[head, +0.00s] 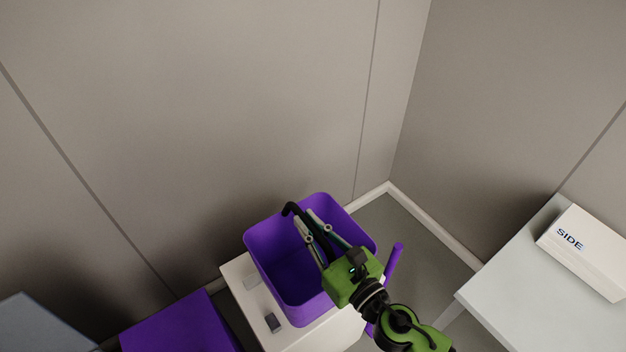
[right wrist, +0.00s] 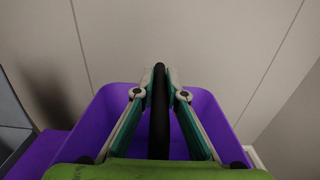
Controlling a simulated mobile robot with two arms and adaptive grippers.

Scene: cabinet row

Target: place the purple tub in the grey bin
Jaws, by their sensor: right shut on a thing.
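The purple tub (head: 272,262) is open at the top and looks empty inside. It is over a white surface (head: 240,270) near the wall; I cannot tell whether it rests on it. My right gripper (head: 305,219) reaches over the tub's mouth from the lower right. Its fingers are shut on a black curved bar, which looks like the tub's handle (head: 289,208). In the right wrist view the bar (right wrist: 160,120) stands between the fingers, with the tub (right wrist: 103,112) around and below. Where the bar joins the tub is hidden. I see no clear grey bin. My left gripper is not in view.
Small grey pieces (head: 272,323) lie on the white surface. A purple block (head: 180,325) and a grey-blue panel (head: 40,325) are at lower left. A purple bar (head: 393,262) stands right of the tub. A pale table (head: 530,300) at right holds a white box marked SIDE (head: 590,255).

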